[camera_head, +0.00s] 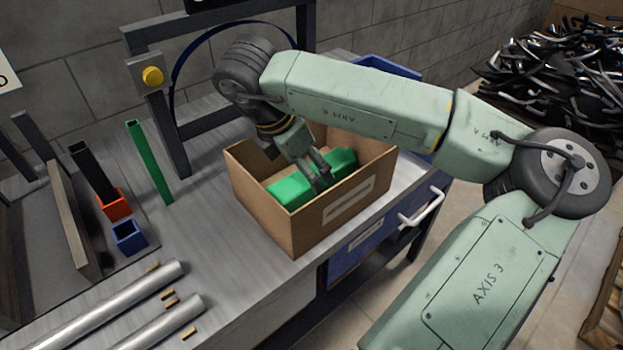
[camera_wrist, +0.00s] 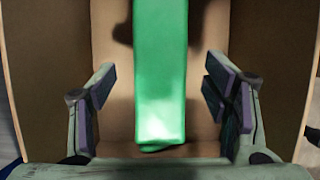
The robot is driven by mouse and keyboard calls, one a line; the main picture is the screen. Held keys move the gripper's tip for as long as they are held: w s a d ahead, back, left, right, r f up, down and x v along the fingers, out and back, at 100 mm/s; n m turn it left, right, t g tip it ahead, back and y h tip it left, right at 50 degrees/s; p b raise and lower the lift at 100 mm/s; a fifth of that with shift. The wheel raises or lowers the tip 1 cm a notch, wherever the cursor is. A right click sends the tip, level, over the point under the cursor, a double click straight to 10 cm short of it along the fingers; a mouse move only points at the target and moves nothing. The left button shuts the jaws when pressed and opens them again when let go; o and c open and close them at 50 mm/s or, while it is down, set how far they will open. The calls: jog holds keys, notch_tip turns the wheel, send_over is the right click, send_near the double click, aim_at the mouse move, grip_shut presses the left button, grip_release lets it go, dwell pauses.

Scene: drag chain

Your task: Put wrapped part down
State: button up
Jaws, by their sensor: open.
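The green wrapped part (camera_head: 291,188) lies inside an open cardboard box (camera_head: 296,234) on the metal bench. In the wrist view the wrapped part (camera_wrist: 160,75) is a long green block running up the middle of the picture. My gripper (camera_head: 323,180) reaches down into the box at the part. In the wrist view my gripper's fingers (camera_wrist: 166,102) stand apart on either side of the part, with a gap on both sides. The part's far end runs out of the wrist view, and my fingers cover some of it in the head view.
A green upright strip (camera_head: 150,162), an orange bin (camera_head: 115,205) and a blue bin (camera_head: 129,236) stand left of the box. Silver rods (camera_head: 110,305) lie at the front left. A dark frame with a yellow button (camera_head: 152,76) rises behind the box.

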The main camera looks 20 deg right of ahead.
jog(key=b+v, duration=0.1)
jog(key=v, duration=0.5)
jog(key=shift+a+r, duration=0.1)
jog(key=shift+r, duration=0.2)
jog(key=shift+a, duration=0.1)
